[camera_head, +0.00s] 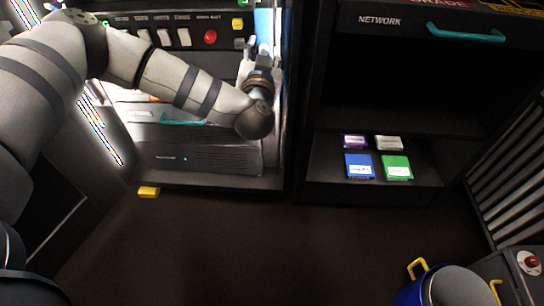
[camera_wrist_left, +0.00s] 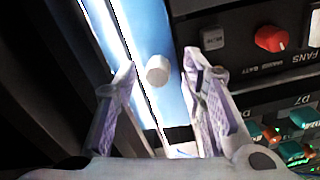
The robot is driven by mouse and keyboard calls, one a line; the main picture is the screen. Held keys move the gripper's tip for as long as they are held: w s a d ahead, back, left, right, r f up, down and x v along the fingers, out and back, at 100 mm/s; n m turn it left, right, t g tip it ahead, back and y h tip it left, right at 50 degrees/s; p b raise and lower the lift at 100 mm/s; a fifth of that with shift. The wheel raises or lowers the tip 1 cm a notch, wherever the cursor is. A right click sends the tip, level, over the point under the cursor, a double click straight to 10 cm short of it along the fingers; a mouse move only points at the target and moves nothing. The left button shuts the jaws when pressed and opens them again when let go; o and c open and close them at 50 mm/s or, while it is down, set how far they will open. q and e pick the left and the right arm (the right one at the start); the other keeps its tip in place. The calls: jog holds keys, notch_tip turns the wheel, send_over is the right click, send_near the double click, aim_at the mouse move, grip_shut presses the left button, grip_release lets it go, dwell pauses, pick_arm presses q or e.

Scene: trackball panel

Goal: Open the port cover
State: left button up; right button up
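A blue panel (camera_head: 264,25) that looks like the port cover stands upright at the right side of the lit rack bay. In the left wrist view the blue panel (camera_wrist_left: 150,28) carries a round white knob (camera_wrist_left: 158,69). My left gripper (camera_head: 257,46) reaches across to the panel. In the left wrist view my left gripper (camera_wrist_left: 160,64) is open, with one finger on each side of the knob and gaps visible between them. Whether the fingertips reach the knob's depth I cannot tell. The panel's lower part is partly hidden by the gripper. My right gripper is not in view.
A control strip with a red button (camera_head: 210,36) and switches lies left of the panel. A dark shelf unit with a teal handle (camera_head: 466,33) holds several coloured cartridges (camera_head: 360,166). A blue container with yellow handles (camera_head: 412,293) stands at bottom right. The middle floor is clear.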

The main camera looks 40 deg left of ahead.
pick_arm(q)
jog(key=shift+s+d+h+p, duration=0.15)
jog(key=shift+s+d+p, duration=0.1)
jog(key=shift+s, duration=0.35)
jog(key=shift+s+d+h+p, duration=0.15)
jog(key=shift+s+d, duration=0.1)
jog(key=shift+s, duration=0.3)
jog(key=d+p+v, duration=0.1)
jog(key=p+v, duration=0.2)
jog(key=v, duration=0.7)
jog(key=s+d+f+m+g+h+p, duration=0.25)
jog(key=s+d+f+m+h, duration=0.2)
jog(key=d+f+h, duration=0.55)
jog(key=s+d+f+g+h+p, duration=0.1)
jog(key=s+d+f+g+p, duration=0.1)
jog(key=s, duration=0.5)
jog(key=s+d+f+g+h+p, duration=0.1)
jog(key=s+d+f+g+p, duration=0.1)
jog(key=s+d+g, duration=0.2)
jog(key=shift+s+d+f+p, duration=0.2)
jog(key=shift+s+d+p, duration=0.2)
jog(key=shift+s+d, duration=1.4)
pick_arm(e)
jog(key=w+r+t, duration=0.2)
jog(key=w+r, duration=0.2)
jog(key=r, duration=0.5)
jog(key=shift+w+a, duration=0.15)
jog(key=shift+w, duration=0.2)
pick_arm(q)
jog(key=shift+s+a, duration=0.55)
